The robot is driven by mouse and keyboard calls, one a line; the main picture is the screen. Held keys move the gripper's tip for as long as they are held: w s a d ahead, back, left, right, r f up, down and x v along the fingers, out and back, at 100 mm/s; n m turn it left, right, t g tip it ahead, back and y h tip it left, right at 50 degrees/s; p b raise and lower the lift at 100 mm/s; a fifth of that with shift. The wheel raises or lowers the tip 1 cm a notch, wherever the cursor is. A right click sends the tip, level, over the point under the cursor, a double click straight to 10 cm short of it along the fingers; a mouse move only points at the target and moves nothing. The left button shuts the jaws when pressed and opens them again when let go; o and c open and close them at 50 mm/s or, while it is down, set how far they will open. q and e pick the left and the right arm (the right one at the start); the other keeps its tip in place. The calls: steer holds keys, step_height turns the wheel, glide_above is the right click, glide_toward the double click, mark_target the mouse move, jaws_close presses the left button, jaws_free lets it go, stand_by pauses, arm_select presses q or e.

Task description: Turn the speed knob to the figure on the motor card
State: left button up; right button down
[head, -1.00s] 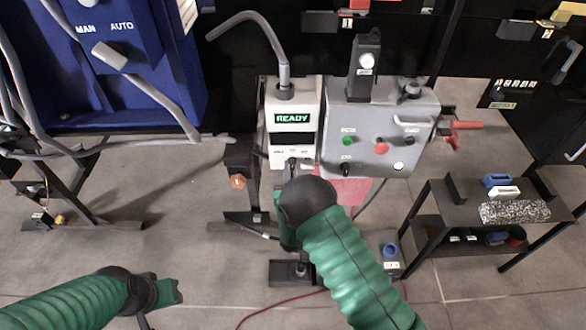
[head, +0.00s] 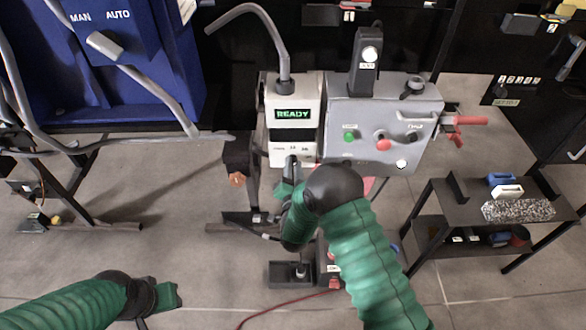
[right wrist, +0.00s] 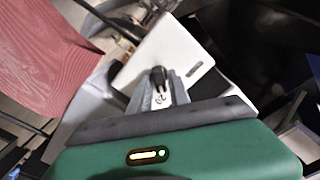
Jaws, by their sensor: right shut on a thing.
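The white control box (head: 292,138) has a lit green READY display (head: 293,114) and small figures along its lower front, partly readable. My right gripper (head: 291,172) is at this lower front and hides what it holds there. In the right wrist view its two grey fingers (right wrist: 158,86) are shut on a small dark knob at a white panel (right wrist: 195,72). The knob's pointer and setting cannot be read. My left gripper (head: 168,296) hangs low at the left, away from everything; its fingers are too unclear to judge. I cannot make out a motor card.
A grey box (head: 365,112) with green and red buttons adjoins the white box on the right. A black shelf table (head: 450,200) stands at the right. A blue cabinet (head: 130,75) is at the left. A red sheet (right wrist: 45,60) hangs close by in the right wrist view.

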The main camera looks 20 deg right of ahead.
steer(key=shift+f+m+b, duration=0.1)
steer(key=shift+m+b, duration=0.2)
steer(key=shift+m, duration=0.5)
steer(key=c, duration=1.4)
jaws_free()
steer(key=p+v, duration=0.1)
steer(key=v, duration=1.5)
steer(key=shift+s, duration=0.4)
steer(key=shift+a, duration=0.1)
